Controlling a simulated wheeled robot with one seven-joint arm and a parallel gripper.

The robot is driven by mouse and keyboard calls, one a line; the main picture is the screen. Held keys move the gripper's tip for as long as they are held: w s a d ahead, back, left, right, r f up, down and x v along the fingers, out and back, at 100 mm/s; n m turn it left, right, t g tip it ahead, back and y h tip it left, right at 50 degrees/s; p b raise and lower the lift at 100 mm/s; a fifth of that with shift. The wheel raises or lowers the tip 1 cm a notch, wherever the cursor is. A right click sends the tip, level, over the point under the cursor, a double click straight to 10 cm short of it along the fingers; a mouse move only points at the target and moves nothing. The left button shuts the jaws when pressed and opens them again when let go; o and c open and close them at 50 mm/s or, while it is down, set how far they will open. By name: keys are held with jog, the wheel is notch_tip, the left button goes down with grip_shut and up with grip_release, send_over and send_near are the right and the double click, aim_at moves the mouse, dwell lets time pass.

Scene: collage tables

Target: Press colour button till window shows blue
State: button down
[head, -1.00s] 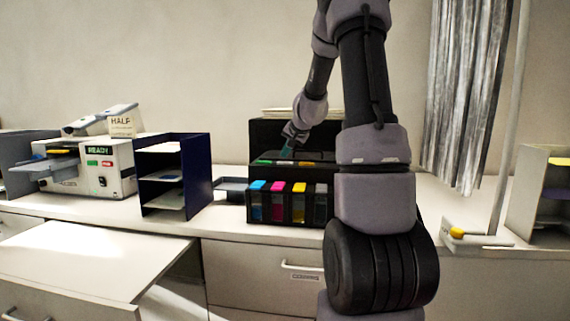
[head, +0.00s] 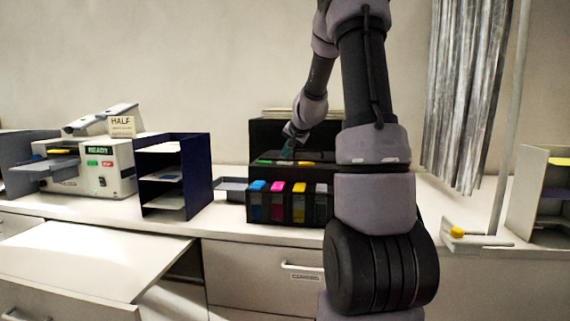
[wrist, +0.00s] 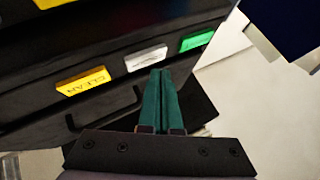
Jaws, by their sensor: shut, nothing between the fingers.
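The black printer (head: 265,136) stands on the counter behind my arm. Its front panel shows in the wrist view with a green button (wrist: 197,40), a white button (wrist: 146,58) with unreadable small print, and a yellow button (wrist: 83,81) marked CLEAN. My gripper (wrist: 161,75) has teal fingers shut together and empty. The tips appear just below the white button in the picture; I cannot tell whether they touch it. In the head view my gripper (head: 287,150) is at the printer's front, above the ink tanks. I cannot make out a window showing blue.
Blue, magenta, yellow and grey ink tanks (head: 278,205) line the printer's lower front. A navy shelf unit (head: 183,148) stands to its left, then a white machine (head: 112,178) showing READY. A grey curtain (head: 465,90) hangs at right.

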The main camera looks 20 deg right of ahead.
aim_at(286, 162)
jog(key=shift+f, duration=0.1)
dwell(0.6)
jog(key=shift+f, duration=0.35)
jog(key=shift+f, duration=0.4)
dwell(0.6)
jog(key=shift+r, duration=0.9)
jog(key=shift+r, duration=2.5)
